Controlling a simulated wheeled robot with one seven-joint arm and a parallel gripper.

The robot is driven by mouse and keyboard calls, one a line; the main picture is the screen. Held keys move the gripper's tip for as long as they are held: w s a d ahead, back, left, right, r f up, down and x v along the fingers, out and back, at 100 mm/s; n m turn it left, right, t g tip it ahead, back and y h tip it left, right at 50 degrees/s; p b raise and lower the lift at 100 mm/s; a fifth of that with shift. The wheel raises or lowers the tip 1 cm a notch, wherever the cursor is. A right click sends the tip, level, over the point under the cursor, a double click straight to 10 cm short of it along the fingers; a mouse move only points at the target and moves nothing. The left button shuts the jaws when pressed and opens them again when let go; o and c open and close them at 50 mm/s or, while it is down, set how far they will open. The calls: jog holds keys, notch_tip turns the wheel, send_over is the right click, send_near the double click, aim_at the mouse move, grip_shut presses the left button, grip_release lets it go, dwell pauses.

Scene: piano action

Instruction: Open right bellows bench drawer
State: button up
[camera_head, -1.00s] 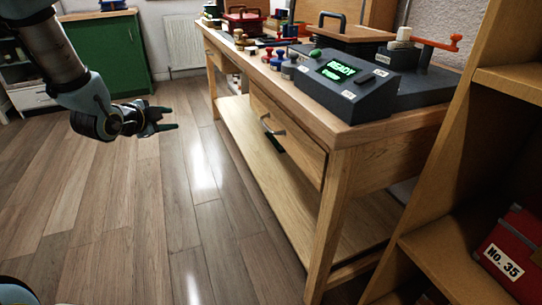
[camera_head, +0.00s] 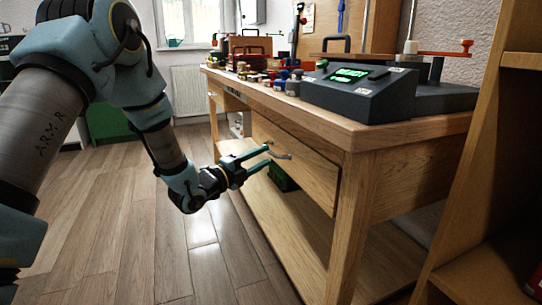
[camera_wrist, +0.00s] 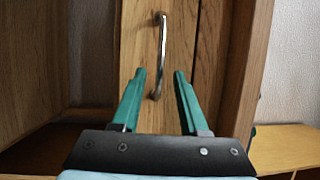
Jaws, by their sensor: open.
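The right bellows bench drawer (camera_head: 312,166) is a pale wood front under the bench top, near the front leg. It looks shut. Its curved metal handle (camera_head: 277,154) sticks out from the front. My gripper (camera_head: 268,156) is open at the handle, its two green fingers pointing at the drawer. In the wrist view the handle (camera_wrist: 161,50) runs upright, its lower end showing between the open fingers (camera_wrist: 158,95). I cannot tell whether the fingers touch it.
The wooden bench (camera_head: 350,135) carries a dark console (camera_head: 350,92) with a green display and several small knobs and boxes. A lower shelf (camera_head: 305,225) runs beneath the drawer. A wooden shelf unit (camera_head: 480,170) stands close on the right. The floor (camera_head: 115,225) to the left is clear.

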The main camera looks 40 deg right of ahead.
aim_at(270, 153)
jog(key=shift+d+r, duration=0.2)
jog(key=shift+d, duration=1.85)
grip_shut()
